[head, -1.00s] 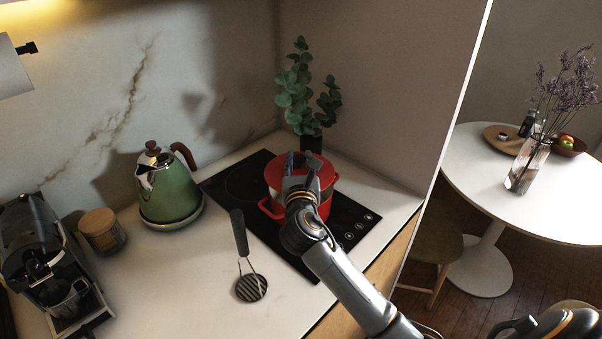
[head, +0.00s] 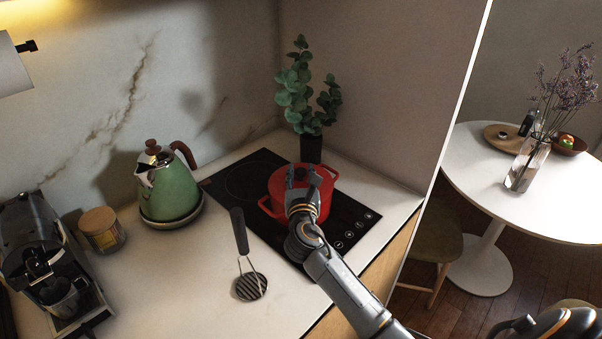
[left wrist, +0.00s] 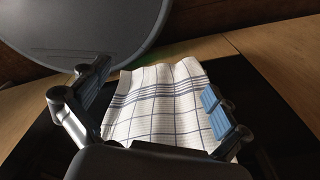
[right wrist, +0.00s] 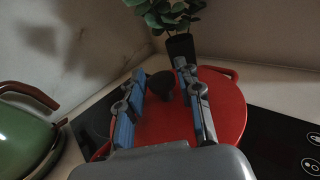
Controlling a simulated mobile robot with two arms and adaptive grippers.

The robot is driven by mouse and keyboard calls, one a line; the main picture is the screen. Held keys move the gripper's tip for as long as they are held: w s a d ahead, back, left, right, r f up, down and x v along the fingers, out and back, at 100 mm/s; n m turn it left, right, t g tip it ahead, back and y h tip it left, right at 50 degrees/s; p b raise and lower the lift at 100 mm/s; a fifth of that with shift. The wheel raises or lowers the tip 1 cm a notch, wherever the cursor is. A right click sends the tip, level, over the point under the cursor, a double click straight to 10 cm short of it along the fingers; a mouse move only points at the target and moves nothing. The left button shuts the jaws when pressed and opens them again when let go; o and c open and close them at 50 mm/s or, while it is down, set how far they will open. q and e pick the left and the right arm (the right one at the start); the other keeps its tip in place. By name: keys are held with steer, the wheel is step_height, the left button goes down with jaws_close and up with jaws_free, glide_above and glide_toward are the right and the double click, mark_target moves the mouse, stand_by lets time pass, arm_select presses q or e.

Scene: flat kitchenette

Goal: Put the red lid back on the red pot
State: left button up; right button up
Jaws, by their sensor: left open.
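The red pot (head: 272,205) stands on the black cooktop at the back of the counter. The red lid (right wrist: 222,105) shows as a red disc with a dark knob (right wrist: 162,84) in the right wrist view, and it appears to lie on the pot. Part of its rim is hidden by my gripper. My right gripper (head: 308,182) is at the pot. The right wrist view shows its fingers (right wrist: 160,82) apart, on either side of the knob, with gaps visible. My left gripper (left wrist: 155,82) is open, away from the pot, with a checked towel (left wrist: 160,105) in view beyond its fingers.
A potato masher (head: 246,265) lies in front of the cooktop (head: 245,180). A green kettle (head: 170,190), a wooden-lidded jar (head: 102,230) and a coffee machine (head: 40,255) stand left. A plant (head: 305,95) is close behind the pot.

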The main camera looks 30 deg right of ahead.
steer(key=shift+o, duration=0.6)
steer(key=shift+r, duration=0.1)
steer(key=shift+r, duration=0.15)
steer(key=b+v, duration=0.1)
steer(key=v, duration=1.1)
steer(key=shift+b, duration=0.3)
